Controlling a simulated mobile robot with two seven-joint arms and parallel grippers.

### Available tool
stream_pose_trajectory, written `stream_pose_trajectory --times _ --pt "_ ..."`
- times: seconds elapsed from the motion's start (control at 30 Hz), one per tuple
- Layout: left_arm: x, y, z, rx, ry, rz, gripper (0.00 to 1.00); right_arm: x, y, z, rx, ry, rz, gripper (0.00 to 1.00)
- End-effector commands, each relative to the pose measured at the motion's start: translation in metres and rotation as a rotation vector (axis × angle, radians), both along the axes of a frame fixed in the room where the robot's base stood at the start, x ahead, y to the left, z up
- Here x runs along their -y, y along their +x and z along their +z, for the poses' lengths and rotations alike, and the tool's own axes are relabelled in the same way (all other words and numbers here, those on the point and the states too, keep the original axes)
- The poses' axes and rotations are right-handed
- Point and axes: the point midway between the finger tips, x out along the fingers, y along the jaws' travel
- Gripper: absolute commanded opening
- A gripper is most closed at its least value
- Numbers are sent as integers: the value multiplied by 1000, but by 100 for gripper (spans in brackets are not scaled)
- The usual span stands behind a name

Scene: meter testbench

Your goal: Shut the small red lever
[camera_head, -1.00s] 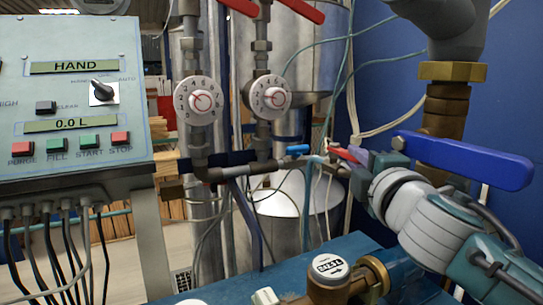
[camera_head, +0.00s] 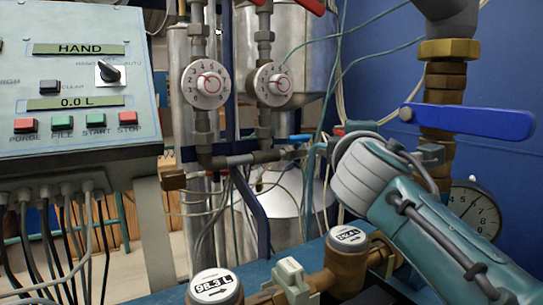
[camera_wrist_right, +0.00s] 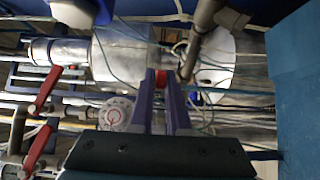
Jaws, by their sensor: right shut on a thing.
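The small red lever (camera_head: 338,131) is on the pipe fitting right of the small blue lever (camera_head: 299,138). In the head view only a bit of its red shows, and my right wrist covers the rest. My right gripper (camera_wrist_right: 161,84) has its two purple fingers close together in the right wrist view. A piece of the red lever (camera_wrist_right: 161,77) shows between the fingertips, and the gripper is shut on it. The fingertips are hidden behind the wrist in the head view. My left gripper is in neither view.
A large blue lever handle (camera_head: 476,121) juts out on the thick brass pipe, above my right forearm. A pressure gauge (camera_head: 474,211) is behind the forearm. Two round dials (camera_head: 272,85) are on the upright pipes. Brass meters (camera_head: 348,239) stand below. A control panel (camera_head: 75,95) is at left.

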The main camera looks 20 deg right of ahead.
Motion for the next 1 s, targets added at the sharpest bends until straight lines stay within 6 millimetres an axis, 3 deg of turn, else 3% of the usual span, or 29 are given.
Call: stream_pose_trajectory --times 0.03,0.3,0.87,0.9,1.0 --pt "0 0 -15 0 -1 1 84 -4 1 -6 7 3 -26 0" --pt "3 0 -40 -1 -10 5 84 -5 2 -2 4 -1 -149 0" --pt "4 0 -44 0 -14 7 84 -5 2 1 2 -3 -188 0" --pt "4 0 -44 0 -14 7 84 -5 2 1 2 -3 -188 17" --pt "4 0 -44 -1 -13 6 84 -5 2 1 2 -3 -188 28"
